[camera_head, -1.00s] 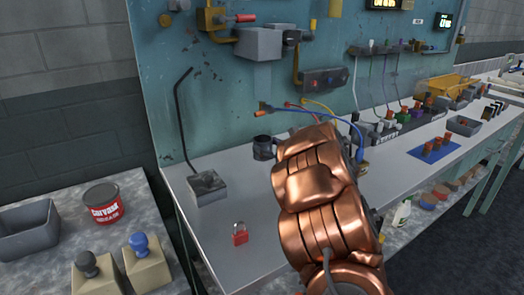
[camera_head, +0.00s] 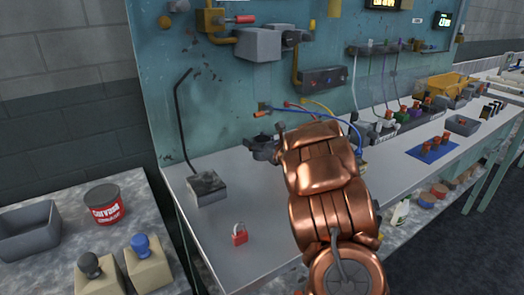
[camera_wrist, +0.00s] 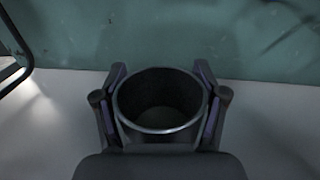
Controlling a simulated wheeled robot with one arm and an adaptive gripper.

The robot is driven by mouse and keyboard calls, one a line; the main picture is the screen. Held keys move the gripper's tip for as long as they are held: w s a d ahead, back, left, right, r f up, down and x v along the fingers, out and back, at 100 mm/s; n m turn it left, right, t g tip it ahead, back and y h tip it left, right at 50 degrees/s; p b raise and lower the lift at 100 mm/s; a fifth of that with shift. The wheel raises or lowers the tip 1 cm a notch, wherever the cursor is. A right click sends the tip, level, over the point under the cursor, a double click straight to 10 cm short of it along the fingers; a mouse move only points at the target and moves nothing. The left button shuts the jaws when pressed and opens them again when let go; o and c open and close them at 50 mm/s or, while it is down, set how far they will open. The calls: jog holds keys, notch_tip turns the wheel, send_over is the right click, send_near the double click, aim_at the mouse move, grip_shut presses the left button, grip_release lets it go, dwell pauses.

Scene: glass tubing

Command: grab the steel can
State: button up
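The steel can is a dark grey, open-topped cylinder (camera_wrist: 160,128), seen from above in the wrist view, standing upright on the bench. In the head view the can (camera_head: 263,153) is small and partly hidden by my gripper (camera_head: 262,143). In the wrist view my gripper (camera_wrist: 160,100) is open, with one finger on each side of the can, close to its wall. Whether the pads touch it cannot be told. The can looks empty inside.
A teal panel (camera_head: 215,110) stands close behind the can. Blue and yellow cables (camera_head: 318,112) hang nearby. A red-labelled tin (camera_head: 104,205) stands on the left table.

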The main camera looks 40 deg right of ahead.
jog(key=c, duration=1)
